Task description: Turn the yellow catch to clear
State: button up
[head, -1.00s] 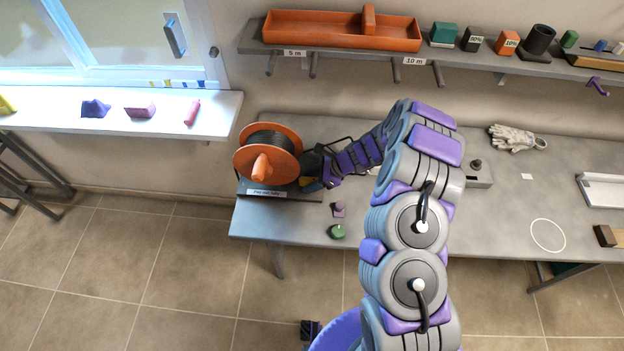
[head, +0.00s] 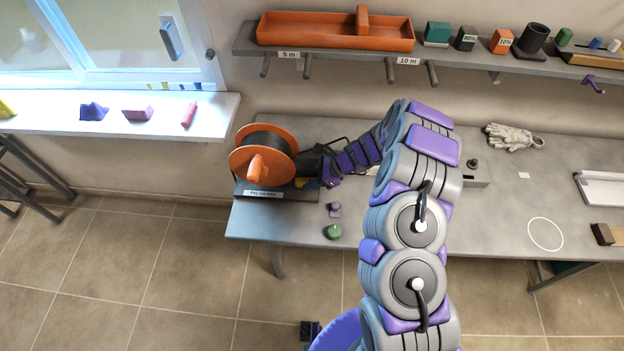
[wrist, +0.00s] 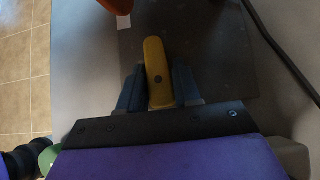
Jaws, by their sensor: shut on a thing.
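The yellow catch (wrist: 157,75) shows in the wrist view as a rounded bar with a dark pivot or screw, pointing away from my gripper. My gripper (wrist: 158,88) has one blue finger on each side of it and is shut on it. In the head view the catch (head: 301,182) is a small yellow patch at the right of the reel base, mostly hidden by my gripper (head: 312,180). The orange reel (head: 257,165) with dark line wound on it stands on a dark base plate (head: 280,195) at the table's left end.
A green knob (head: 332,232) and a small purple piece (head: 335,209) sit near the table's front edge. A dark cable runs along the right in the wrist view. A grey glove (head: 512,138) lies at the back right. An orange tray (head: 335,32) is on the shelf above.

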jog(key=shift+a, duration=0.15)
jog(key=shift+r+n+g+p, duration=0.1)
jog(key=shift+n+g+p, duration=0.4)
jog(key=shift+n, duration=0.2)
jog(key=n+g+h+p, duration=0.1)
jog(key=n+g, duration=0.2)
jog(key=n, duration=0.1)
jog(key=shift+w+a, duration=0.1)
jog(key=n+g+h, duration=0.1)
jog(key=n+g, duration=0.1)
jog(key=n, duration=0.1)
jog(key=shift+n+h, duration=0.3)
jog(key=shift+n+g+h+b, duration=0.4)
jog(key=shift+n+g+h, duration=0.35)
jog(key=shift+n, duration=0.45)
jog(key=shift+n+g, duration=0.25)
jog(key=shift+n, duration=0.05)
jog(key=o, duration=1)
jog(key=shift+c, duration=0.2)
